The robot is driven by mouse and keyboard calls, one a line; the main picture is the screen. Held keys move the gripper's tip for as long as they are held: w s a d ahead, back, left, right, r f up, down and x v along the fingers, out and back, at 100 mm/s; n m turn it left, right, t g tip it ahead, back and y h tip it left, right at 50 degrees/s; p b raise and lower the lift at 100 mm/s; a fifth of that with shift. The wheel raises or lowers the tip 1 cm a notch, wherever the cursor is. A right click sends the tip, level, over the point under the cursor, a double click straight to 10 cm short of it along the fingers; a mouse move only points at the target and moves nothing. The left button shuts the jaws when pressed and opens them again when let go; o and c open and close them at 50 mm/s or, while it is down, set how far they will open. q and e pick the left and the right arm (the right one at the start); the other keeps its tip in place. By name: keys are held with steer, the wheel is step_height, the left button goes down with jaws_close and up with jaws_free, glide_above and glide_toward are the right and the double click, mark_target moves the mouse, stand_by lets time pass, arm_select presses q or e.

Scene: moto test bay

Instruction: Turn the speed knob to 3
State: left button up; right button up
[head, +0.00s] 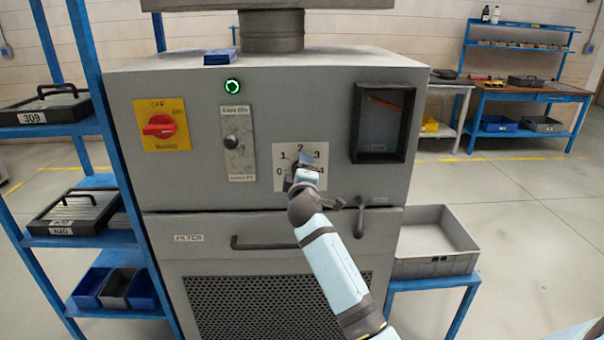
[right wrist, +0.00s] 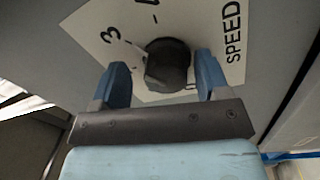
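The speed knob (right wrist: 168,66) is dark and sits on a white dial plate (head: 281,155) on the grey cabinet's front. The plate carries the numbers 0 to 4, and the right wrist view shows the word SPEED and the 3. My right gripper (head: 304,166) is at the dial and hides most of the knob in the head view. In the right wrist view its two blue fingers (right wrist: 163,78) stand open on either side of the knob, with a visible gap on the left. I cannot tell which number the knob points to. My left gripper is not in view.
A red rotary switch (head: 159,126) on a yellow plate, a lit green ring (head: 232,86) and a dark gauge window (head: 383,123) share the panel. A drawer handle (head: 264,243) is below. Blue shelves (head: 60,130) stand left; a grey bin (head: 433,266) stands right.

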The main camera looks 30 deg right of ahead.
steer(key=shift+w+f, duration=0.15)
steer(key=shift+f, duration=0.15)
steer(key=r+v, duration=0.1)
steer(key=v, duration=1.2)
steer(key=shift+s+a+f, duration=0.2)
steer(key=shift+s+f, duration=0.15)
steer(key=shift+f, duration=0.05)
